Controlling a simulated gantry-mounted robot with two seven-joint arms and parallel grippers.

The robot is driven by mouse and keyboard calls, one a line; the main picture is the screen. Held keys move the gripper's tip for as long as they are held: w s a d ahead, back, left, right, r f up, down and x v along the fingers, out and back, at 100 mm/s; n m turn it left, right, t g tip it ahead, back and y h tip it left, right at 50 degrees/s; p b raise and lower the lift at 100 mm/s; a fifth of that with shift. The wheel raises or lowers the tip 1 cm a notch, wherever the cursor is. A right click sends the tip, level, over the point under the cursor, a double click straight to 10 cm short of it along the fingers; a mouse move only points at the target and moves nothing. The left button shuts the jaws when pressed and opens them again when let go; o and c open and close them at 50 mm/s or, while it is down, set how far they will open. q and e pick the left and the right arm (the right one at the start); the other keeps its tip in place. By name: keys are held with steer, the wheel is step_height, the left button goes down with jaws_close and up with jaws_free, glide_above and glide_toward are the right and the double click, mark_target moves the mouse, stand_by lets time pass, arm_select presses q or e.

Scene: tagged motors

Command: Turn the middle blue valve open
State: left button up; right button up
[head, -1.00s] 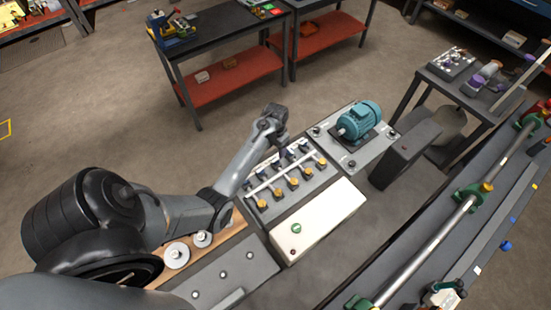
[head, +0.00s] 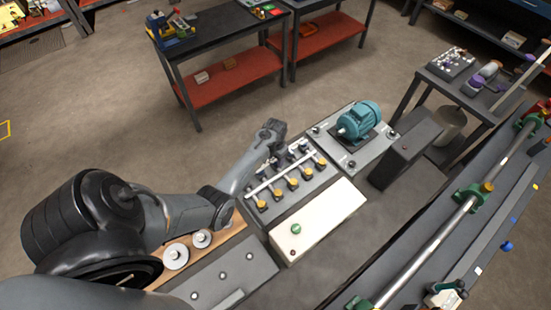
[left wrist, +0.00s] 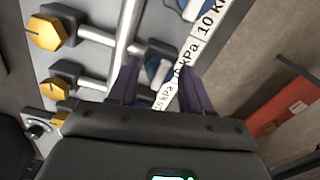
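The valve panel (head: 285,205) has a front row of yellow valves (head: 292,182) and a back row of blue valves (head: 303,146). My left gripper (head: 280,153) is low over the back row and hides part of it. In the left wrist view the left gripper (left wrist: 158,78) is open, with a dark finger on each side of a blue valve (left wrist: 160,70). I cannot tell whether the fingers touch it. Another blue valve (left wrist: 192,9) is at the top edge. My right gripper is not in view.
Yellow knobs (left wrist: 47,33) and white pipes (left wrist: 126,35) are left of the fingers. A kPa label strip (left wrist: 185,62) runs along the panel edge. A teal motor (head: 358,120) stands right of the panel. A white box (head: 315,222) is in front.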

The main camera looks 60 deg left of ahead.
arm_select(q)
steer(key=c, duration=0.8)
steer(key=shift+r, duration=0.1)
steer(key=m+p, duration=0.3)
steer(key=shift+r+m, duration=0.1)
steer(key=shift+m, duration=0.3)
steer(key=m+p, duration=0.1)
steer(key=m, duration=0.3)
steer(key=shift+p, duration=0.35)
steer(key=m, duration=0.5)
steer(key=shift+f, duration=0.2)
steer(key=m, duration=0.5)
steer(key=shift+b, duration=0.3)
